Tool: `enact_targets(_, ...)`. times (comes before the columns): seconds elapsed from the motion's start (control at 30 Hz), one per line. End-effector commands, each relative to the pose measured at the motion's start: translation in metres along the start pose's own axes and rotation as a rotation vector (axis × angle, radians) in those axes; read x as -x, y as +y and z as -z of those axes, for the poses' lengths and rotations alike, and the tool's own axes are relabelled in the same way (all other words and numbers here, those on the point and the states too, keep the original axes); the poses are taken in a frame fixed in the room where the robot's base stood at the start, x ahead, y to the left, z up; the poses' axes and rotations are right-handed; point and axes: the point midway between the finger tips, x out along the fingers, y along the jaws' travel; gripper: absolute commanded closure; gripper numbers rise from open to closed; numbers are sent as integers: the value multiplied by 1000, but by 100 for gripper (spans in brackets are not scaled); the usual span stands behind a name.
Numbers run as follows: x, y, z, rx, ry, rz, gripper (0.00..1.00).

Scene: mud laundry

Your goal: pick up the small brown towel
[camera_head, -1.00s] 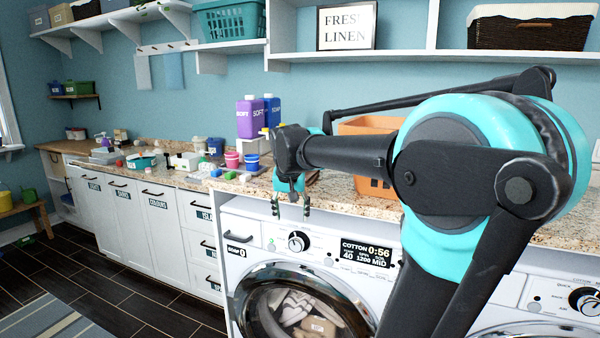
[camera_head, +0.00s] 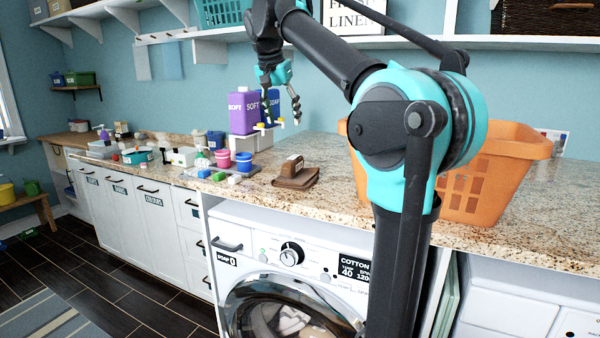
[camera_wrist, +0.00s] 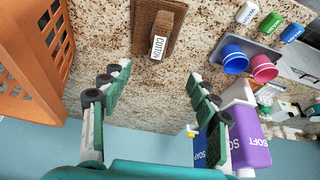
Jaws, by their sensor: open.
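The small brown towel (camera_head: 296,178) lies folded on the granite counter above the left washing machine. My gripper (camera_head: 282,112) is open and empty, pointing down well above the counter, in front of the purple and blue bottles in the head view. In the wrist view the two fingers (camera_wrist: 155,85) are spread wide, and the towel lies beyond their tips, between them in the picture. Nothing hides the towel.
An orange basket (camera_head: 515,160) stands right of the towel, partly behind my arm. A purple bottle (camera_head: 242,113) and a blue bottle (camera_head: 271,104) stand behind left. Pink (camera_head: 223,158) and blue (camera_head: 243,161) cups and small blocks are left. Bare counter surrounds the towel.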

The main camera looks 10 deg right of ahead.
Motion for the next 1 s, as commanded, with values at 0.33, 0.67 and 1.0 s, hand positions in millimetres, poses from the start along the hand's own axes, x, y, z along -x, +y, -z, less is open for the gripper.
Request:
enact_targets(0.33, -69, 1, 0, -1, 0, -1, 40)
enact_targets(0.67, -111, 1, 0, 0, 0, 0, 40)
enact_targets(1.0, -148, 3, 1, 0, 0, 0, 40)
